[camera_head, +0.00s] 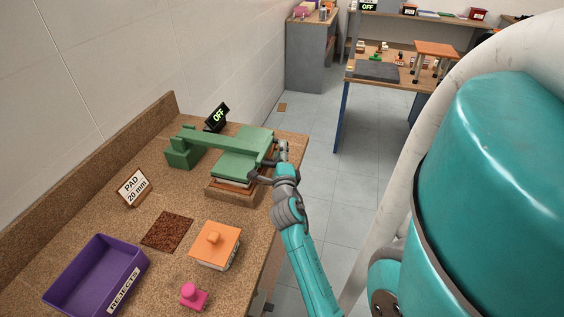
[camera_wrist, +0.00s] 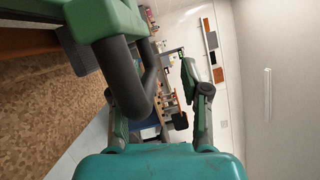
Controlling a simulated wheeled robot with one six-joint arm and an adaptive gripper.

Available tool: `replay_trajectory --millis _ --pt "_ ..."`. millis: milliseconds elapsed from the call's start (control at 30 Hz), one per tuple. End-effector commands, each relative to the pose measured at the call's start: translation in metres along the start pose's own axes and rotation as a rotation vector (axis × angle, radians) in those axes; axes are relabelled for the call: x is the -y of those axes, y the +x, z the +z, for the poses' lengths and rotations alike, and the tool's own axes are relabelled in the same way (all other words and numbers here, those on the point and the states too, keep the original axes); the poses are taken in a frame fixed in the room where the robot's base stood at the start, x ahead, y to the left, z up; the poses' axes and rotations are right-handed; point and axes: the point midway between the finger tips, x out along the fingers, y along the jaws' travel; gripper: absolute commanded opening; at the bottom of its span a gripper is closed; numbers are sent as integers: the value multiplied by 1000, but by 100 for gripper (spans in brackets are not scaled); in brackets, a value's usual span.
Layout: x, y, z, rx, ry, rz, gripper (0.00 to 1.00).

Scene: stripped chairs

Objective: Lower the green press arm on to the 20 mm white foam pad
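The green press arm (camera_head: 225,143) reaches right from its green block, roughly level. A green plate (camera_head: 236,166) is under it. The white foam pad (camera_head: 232,183) shows as a thin pale edge below the plate, above a wooden base; I cannot tell if plate and pad touch. My gripper (camera_head: 268,163) is at the arm's right end with its fingers spread. In the wrist view the press arm (camera_wrist: 105,17) is at upper left, and its dark grey handle (camera_wrist: 143,88) lies by the left finger. A gap shows between the handle and the right finger, so my gripper (camera_wrist: 162,95) is open.
A black display (camera_head: 217,117) behind the press reads OFF. A "PAD 20 mm" sign (camera_head: 133,187), a brown mat (camera_head: 167,232), an orange-topped block (camera_head: 215,244), a pink knob (camera_head: 193,296) and a purple rejects tray (camera_head: 97,278) stand nearer. Bare floor lies right of the bench.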

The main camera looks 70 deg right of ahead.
Motion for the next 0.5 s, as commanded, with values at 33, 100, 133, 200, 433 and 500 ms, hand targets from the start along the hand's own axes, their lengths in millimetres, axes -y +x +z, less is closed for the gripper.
replay_trajectory --millis 33,100,133,200,433,500 --pt "0 -4 0 1 0 0 43" --pt "0 -13 0 1 0 1 43" --pt "0 -17 0 1 -1 1 43" --pt "0 -29 0 1 -1 2 43" --pt "-1 -70 0 1 -2 3 43" --pt "-1 -82 0 1 -2 3 43"
